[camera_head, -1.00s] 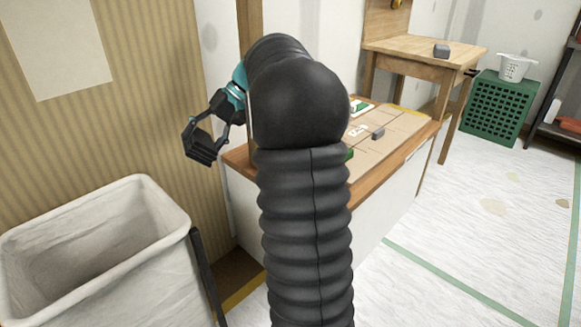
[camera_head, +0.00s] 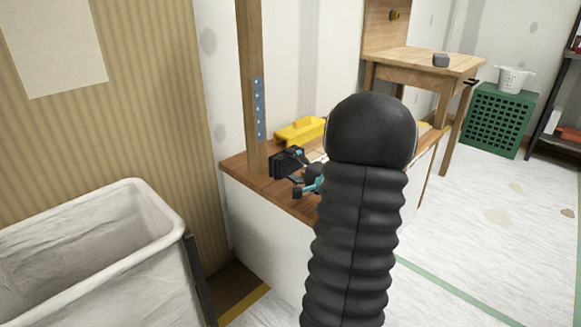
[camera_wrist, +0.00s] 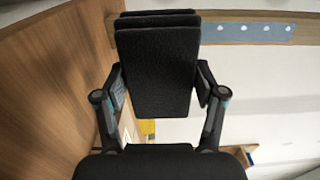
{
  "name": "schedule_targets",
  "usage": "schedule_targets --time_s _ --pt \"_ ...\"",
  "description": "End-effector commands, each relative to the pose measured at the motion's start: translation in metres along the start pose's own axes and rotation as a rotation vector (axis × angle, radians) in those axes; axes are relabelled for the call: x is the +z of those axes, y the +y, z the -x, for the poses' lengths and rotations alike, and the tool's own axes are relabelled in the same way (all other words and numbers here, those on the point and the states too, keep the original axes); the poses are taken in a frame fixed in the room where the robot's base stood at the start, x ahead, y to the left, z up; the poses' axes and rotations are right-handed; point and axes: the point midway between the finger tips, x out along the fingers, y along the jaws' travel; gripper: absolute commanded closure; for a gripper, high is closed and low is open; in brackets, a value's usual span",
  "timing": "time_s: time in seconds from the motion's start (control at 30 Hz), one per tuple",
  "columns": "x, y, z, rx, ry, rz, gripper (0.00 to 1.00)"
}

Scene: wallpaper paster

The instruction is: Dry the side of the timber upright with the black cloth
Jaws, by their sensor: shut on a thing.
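The timber upright (camera_head: 251,60) rises from the back left of the wooden bench top, with a blue-grey dotted plate (camera_head: 259,108) on its side. In the wrist view the upright (camera_wrist: 195,30) runs sideways across the top. My gripper (camera_head: 297,166) is low, just right of the upright's foot. It is shut on the black cloth (camera_wrist: 157,75), a folded dark pad that also shows in the head view (camera_head: 284,162). The cloth hides part of the upright in the wrist view. I cannot tell whether they touch.
A yellow object (camera_head: 300,130) lies on the bench top (camera_head: 236,166) behind my gripper. A white bin (camera_head: 150,255) stands at the left.

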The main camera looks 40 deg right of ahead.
Motion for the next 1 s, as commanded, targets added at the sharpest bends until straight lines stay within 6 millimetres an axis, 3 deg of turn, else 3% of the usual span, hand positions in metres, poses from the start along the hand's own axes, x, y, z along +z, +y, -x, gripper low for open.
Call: schedule_targets --time_s 0.5,1.0 --pt "0.002 0.002 0.001 0.001 0.003 0.0 0.66" --pt "0.002 0.0 -0.052 0.001 0.001 -0.001 0.66"
